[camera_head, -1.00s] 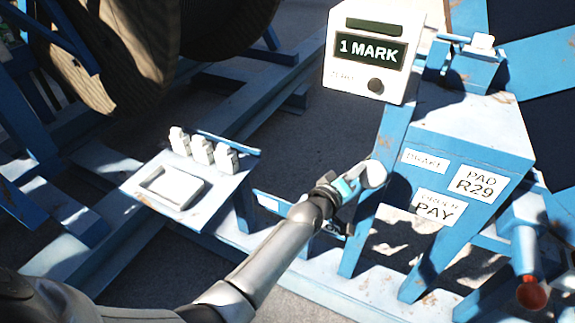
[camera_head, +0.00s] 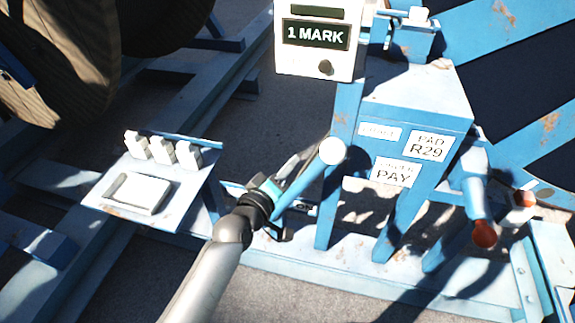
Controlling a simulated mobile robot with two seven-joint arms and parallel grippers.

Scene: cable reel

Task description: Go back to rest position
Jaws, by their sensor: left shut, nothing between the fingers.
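My left arm comes in from the bottom. Its dark wrist (camera_head: 256,203) is beside a blue bar with a round white end (camera_head: 331,151), in front of the blue stand. My left gripper (camera_head: 300,165) lies along and partly behind this bar; it is shut with nothing between its fingers. Its fingertips are partly hidden, and I cannot tell whether they touch the bar. My right gripper is not in view.
The white display box (camera_head: 315,40) reads "1 MARK". The blue stand (camera_head: 418,95) carries labels, one reading "PAD R29". Red-knobbed handles (camera_head: 484,233) stick out at right. A side shelf (camera_head: 108,195) holds several white blocks and a white tray (camera_head: 137,193). A large reel (camera_head: 70,70) stands upper left.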

